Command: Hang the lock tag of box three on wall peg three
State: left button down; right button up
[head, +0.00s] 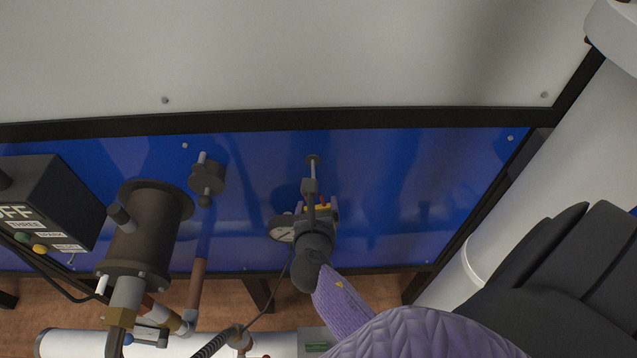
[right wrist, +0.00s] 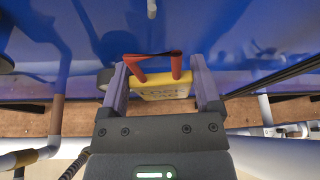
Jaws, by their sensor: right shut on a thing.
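The lock tag (right wrist: 165,90) is a yellow plate with a red shackle, and in the right wrist view it sits between the two fingers of my right gripper (right wrist: 163,92). In the head view my right gripper (head: 318,207) is shut on it in front of the blue wall panel, and only bits of yellow and red show. A grey wall peg (head: 312,165) stands out from the panel just above the gripper. A pale peg tip (right wrist: 152,9) shows at the top of the right wrist view, apart from the shackle. I cannot read a number on it. My left gripper is not in view.
A black box (head: 50,205) with a "THREE" label and coloured buttons is at the left. The panel right of my gripper is clear.

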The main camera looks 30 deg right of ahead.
aim_at(317, 173)
jog(key=shift+w+d+f+b, duration=0.1)
jog(key=shift+w+d+b, duration=0.45)
jog(key=shift+w, duration=0.35)
jog(key=shift+w+d+f+b, duration=0.15)
jog(key=shift+w+d+b, duration=0.2)
jog(key=shift+w+d, duration=0.4)
jog(key=shift+w+d+f+b, duration=0.1)
jog(key=shift+w+d+b, duration=0.35)
jog(key=shift+w, duration=0.6)
jog(key=shift+x, duration=0.9)
jog(key=shift+a+f, duration=0.1)
jog(key=shift+f, duration=0.05)
